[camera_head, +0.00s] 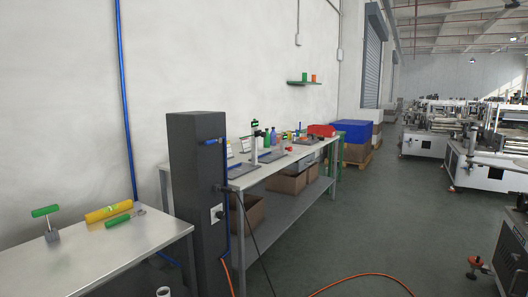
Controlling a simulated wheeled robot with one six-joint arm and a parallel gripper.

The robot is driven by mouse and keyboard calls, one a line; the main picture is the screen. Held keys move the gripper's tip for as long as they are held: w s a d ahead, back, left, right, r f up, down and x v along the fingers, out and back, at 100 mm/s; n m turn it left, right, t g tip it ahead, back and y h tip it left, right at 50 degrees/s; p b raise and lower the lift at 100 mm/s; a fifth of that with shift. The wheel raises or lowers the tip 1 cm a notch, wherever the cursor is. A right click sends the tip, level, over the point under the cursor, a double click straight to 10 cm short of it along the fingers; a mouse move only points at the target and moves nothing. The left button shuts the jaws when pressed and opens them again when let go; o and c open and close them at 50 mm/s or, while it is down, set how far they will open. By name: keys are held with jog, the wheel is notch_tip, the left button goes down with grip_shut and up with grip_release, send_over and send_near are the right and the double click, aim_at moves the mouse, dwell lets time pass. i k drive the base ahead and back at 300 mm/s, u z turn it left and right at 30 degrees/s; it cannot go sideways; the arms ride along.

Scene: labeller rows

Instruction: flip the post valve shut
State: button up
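A dark grey post (192,190) stands upright between two benches, left of the middle. A small blue lever (211,141) sits near the top of its right-hand face and lies about level; I take it to be the post valve's handle. The valve body is too small to make out. A blue line (227,205) runs down the post below it. A black fitting and a pale socket plate (216,214) are lower on the same face.
A metal bench (85,255) at the left holds green- and yellow-handled tools. A long bench (265,172) behind the post holds bottles and stands, with cardboard boxes (290,183) beneath. An orange hose (360,277) and a black cable cross the floor. Green floor (380,220) is open to the right.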

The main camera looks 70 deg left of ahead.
aim_at(219, 140)
jog(key=u, duration=2.7)
jog(key=k, duration=0.65)
jog(key=z, duration=0.4)
jog(key=i, duration=1.75)
jog(key=u, duration=0.65)
